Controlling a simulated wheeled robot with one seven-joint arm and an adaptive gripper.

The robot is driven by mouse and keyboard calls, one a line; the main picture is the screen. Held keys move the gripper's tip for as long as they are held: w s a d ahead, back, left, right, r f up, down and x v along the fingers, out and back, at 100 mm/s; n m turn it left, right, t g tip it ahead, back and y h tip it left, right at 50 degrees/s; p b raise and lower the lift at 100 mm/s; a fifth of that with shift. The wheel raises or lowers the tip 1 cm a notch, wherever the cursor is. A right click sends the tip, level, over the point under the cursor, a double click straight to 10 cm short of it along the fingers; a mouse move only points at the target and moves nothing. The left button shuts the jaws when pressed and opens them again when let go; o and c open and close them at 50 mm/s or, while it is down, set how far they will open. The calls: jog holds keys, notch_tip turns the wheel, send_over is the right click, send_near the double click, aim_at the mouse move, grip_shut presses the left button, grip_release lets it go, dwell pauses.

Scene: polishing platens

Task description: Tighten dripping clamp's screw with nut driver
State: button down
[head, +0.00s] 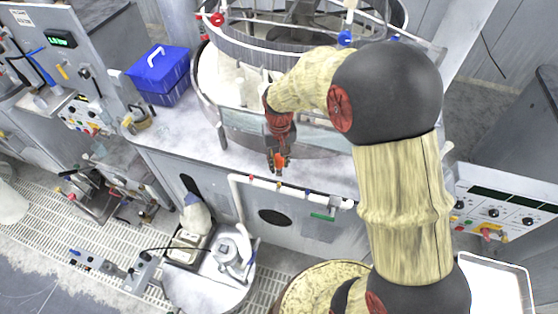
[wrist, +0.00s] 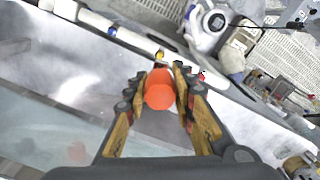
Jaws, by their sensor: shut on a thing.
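My gripper (head: 277,165) is shut on an orange handle (wrist: 159,88), which looks like the nut driver's. The handle also shows small between the fingers in the head view (head: 282,160). A white pipe (head: 265,183) runs along the front edge of the bench and carries small red (head: 251,178), yellow (head: 278,187) and blue (head: 307,192) bands, apparently clamps. In the wrist view, the yellow band (wrist: 160,56) shows just beyond the handle. The gripper is above the pipe near this band. I cannot make out a screw or a drip.
A large round polishing machine (head: 208,95) stands behind the gripper. A blue box (head: 158,75) sits on the bench at left. A green-handled piece (head: 322,216) is below the pipe. A round table (head: 210,285) with devices stands below. Bare bench top lies left of the gripper.

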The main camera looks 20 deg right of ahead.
aim_at(279, 171)
jog(key=shift+f+b, duration=1.45)
jog(key=shift+f, duration=1.15)
jog(key=shift+f+b, duration=0.6)
jog(key=shift+f, duration=0.65)
jog(key=c, duration=1.4)
grip_release()
jog(key=shift+r, duration=0.1)
notch_tip(279, 171, up, 12)
jog(key=shift+f, duration=0.1)
